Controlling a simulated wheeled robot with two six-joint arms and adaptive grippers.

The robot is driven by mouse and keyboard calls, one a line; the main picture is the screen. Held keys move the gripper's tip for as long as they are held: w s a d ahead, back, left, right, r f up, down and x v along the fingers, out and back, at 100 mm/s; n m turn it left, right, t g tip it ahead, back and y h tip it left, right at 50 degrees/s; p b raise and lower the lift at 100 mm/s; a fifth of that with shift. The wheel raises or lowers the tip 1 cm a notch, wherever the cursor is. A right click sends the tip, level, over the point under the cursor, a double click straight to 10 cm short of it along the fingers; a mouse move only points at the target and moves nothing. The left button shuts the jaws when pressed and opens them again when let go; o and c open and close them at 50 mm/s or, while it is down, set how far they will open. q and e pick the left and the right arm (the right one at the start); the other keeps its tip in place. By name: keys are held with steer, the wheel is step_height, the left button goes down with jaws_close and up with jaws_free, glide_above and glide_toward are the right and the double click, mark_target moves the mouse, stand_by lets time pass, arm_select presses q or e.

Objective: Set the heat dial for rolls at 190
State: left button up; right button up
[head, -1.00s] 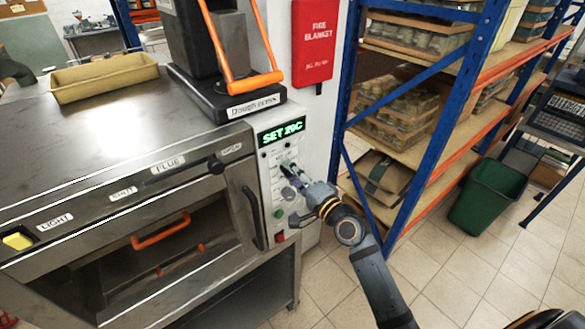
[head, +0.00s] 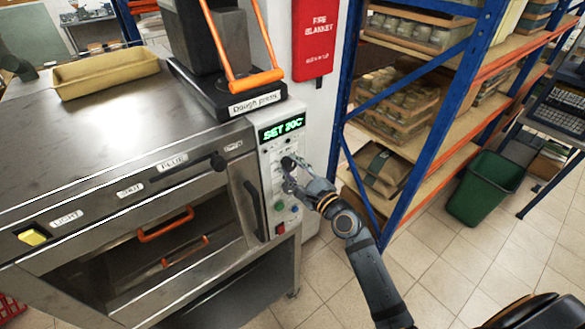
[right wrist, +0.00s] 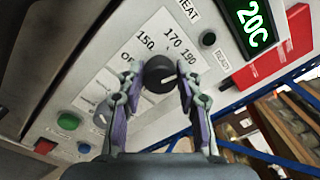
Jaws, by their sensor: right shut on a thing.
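The heat dial (right wrist: 159,73) is a round black knob on the oven's white control panel. In the right wrist view a HEAT label and the marks 150, 170 and 190 stand around it, with a partly hidden OFF mark. A short light line shows on the knob's face; which mark it points to is unclear. The dial also shows in the head view (head: 288,162), partly covered. My right gripper (right wrist: 158,84) is shut on the dial, one finger on each side. The green display (head: 282,128) reads SET 20C. My left gripper is not in view.
Green (right wrist: 68,121), blue and red buttons sit on the panel beside my fingers. The steel oven (head: 110,150) stands left, with a dough press (head: 225,85) on top. A blue-framed shelf (head: 430,130) stands close on the right. A green bin (head: 485,188) is on the floor.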

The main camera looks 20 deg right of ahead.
steer(key=shift+m, duration=0.9)
steer(key=o, duration=1.1)
steer(key=shift+o, duration=0.2)
steer(key=shift+s+d, duration=0.1)
steer(key=shift+s, duration=0.1)
steer(key=v, duration=0.7)
